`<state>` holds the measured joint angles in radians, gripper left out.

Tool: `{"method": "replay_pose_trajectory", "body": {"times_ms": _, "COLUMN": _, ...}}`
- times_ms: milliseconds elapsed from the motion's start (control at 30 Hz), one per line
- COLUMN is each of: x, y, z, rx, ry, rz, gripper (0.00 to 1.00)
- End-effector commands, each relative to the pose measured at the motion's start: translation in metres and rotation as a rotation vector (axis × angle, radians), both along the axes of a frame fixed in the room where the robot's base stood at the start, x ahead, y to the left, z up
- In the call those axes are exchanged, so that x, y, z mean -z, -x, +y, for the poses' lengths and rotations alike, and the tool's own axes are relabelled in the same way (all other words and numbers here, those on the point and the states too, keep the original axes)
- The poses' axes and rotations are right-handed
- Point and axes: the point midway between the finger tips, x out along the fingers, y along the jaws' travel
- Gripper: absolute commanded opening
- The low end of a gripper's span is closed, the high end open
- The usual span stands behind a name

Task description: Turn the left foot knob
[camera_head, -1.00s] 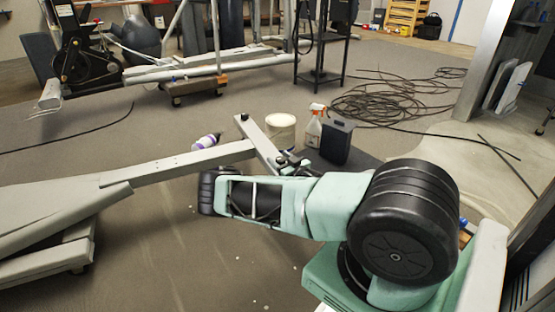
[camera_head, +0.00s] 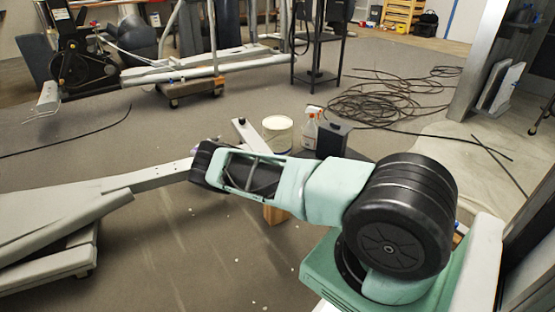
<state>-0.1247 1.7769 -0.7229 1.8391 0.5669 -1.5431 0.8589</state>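The elliptical's long grey frame rail (camera_head: 145,180) runs in from the left toward a pale crossbar (camera_head: 252,141). A small dark knob (camera_head: 241,121) shows at the crossbar's far left end; I cannot tell if it is the left foot knob. The crossbar's near end and its junction with the rail are hidden behind my teal and black arm. My arm reaches left across the picture, its black end joint over the rail's end. My gripper's fingers do not show.
A white bucket (camera_head: 278,133), a spray bottle (camera_head: 310,130) and a black box (camera_head: 332,140) stand behind my arm. A wooden block (camera_head: 276,214) shows below it. Cables (camera_head: 385,100) lie coiled at the back right. A black stand (camera_head: 318,60) is behind. Floor at lower centre is clear.

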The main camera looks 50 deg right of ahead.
Motion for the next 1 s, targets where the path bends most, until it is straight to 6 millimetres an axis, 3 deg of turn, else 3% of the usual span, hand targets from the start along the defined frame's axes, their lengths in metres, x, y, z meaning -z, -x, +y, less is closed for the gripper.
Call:
{"method": "replay_pose_trajectory", "body": {"times_ms": 33, "x": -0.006, "y": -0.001, "z": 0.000, "rx": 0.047, "ry": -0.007, "rz": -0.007, "gripper": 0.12}}
{"method": "replay_pose_trajectory", "body": {"times_ms": 1000, "x": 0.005, "y": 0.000, "z": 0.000, "rx": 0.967, "ry": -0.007, "rz": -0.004, "gripper": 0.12}}
